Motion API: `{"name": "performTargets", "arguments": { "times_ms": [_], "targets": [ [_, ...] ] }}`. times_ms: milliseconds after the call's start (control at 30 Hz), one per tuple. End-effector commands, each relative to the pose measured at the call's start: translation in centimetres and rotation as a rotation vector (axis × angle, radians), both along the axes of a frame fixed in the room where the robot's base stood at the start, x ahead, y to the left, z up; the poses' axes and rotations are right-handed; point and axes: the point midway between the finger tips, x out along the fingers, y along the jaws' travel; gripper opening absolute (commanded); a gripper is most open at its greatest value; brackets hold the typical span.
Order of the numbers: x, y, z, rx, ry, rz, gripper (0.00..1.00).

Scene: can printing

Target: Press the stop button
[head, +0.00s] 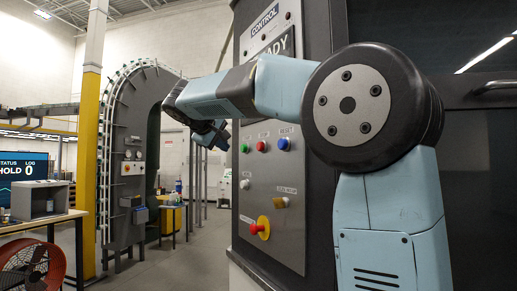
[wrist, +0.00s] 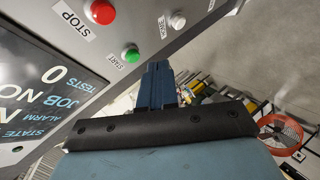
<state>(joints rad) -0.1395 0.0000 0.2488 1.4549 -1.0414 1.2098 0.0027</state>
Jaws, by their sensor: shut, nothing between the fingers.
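In the wrist view the red stop button (wrist: 100,11), labelled STOP, sits on a grey panel (wrist: 160,45) at the upper left. A green START button (wrist: 131,54) is lower and to its right. My gripper (wrist: 157,68) is shut and empty, its blue fingertips just below the green button in the picture; I cannot tell the gap to the panel. In the head view my gripper (head: 222,143) hangs partly hidden at the end of my arm. A red button (head: 262,146) shows on the dark cabinet there; I cannot tell whether it is the same one.
The wrist view also shows a white button (wrist: 177,20) and a screen (wrist: 35,95). In the head view the cabinet bears green (head: 244,148) and blue (head: 283,143) buttons and a red-and-yellow mushroom button (head: 260,228). A red fan (head: 32,265) stands at the lower left.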

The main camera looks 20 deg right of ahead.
Motion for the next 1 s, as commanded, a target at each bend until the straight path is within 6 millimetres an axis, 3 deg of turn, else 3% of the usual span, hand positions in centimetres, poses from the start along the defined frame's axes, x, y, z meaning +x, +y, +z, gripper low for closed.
{"name": "performTargets", "arguments": {
  "times_ms": [533, 1000],
  "targets": [
    [0.5, -0.2, 0.4, -0.009, -0.007, -0.001, 0.0],
    [1.2, -5.3, 0.4, -0.009, -0.007, -0.003, 0.0]
  ]
}}
